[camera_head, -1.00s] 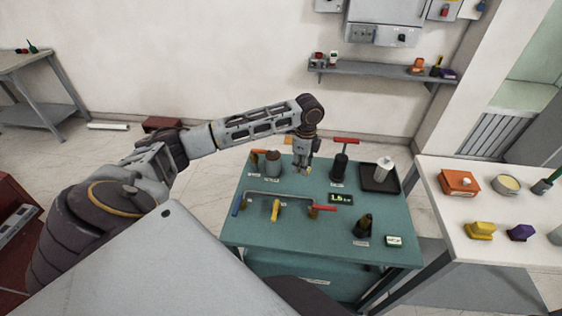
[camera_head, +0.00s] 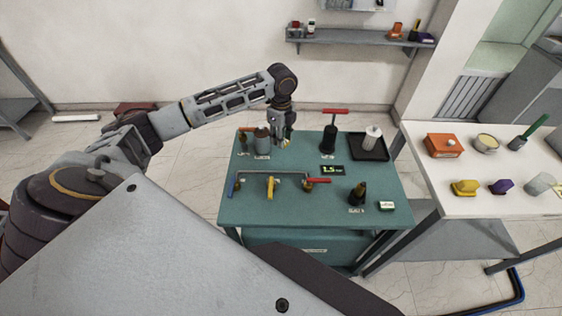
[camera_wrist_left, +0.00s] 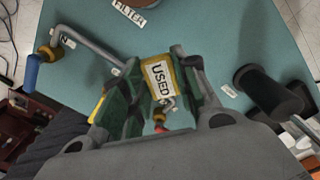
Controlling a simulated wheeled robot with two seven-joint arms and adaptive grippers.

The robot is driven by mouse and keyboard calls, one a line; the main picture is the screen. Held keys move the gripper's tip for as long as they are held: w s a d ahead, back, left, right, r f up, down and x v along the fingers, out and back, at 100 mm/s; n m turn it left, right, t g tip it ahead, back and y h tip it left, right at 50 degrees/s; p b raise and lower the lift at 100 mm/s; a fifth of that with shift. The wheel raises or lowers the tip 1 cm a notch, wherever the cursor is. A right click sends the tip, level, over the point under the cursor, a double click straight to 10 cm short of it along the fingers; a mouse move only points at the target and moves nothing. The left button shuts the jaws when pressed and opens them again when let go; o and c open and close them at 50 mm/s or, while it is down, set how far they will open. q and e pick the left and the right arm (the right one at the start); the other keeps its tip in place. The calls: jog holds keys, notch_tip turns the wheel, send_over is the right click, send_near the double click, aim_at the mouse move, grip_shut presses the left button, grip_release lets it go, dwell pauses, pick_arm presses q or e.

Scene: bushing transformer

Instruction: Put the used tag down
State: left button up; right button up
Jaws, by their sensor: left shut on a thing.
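The used tag (camera_wrist_left: 159,80) is a yellow-edged white tag reading "USED" in the left wrist view. My left gripper (camera_wrist_left: 155,95) is shut on it, one dark green finger pad on each side. In the head view my left gripper (camera_head: 281,140) points down over the back middle of the teal table (camera_head: 300,213). The tag is barely visible there, a small pale patch at the fingertips. I cannot tell whether it touches the table top. My right gripper does not show.
Near the gripper stand a grey canister (camera_head: 262,141) and a black pump with a red handle (camera_head: 328,138). A grey pipe with valves (camera_head: 271,185), a small display (camera_head: 333,170), a dark tray (camera_head: 371,155) and a dark bottle (camera_head: 358,193) share the table. A white table (camera_head: 470,207) adjoins right.

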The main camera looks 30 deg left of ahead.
pick_arm(q)
jog(key=shift+m, duration=0.4)
jog(key=shift+m, duration=0.6)
jog(key=shift+f, duration=0.15)
send_over(281, 161)
jog(key=shift+w+f+p, duration=0.1)
jog(key=shift+f+p, duration=0.2)
jog(key=shift+f, duration=2.7)
jog(key=shift+f, duration=1.9)
jog(key=shift+f, duration=0.1)
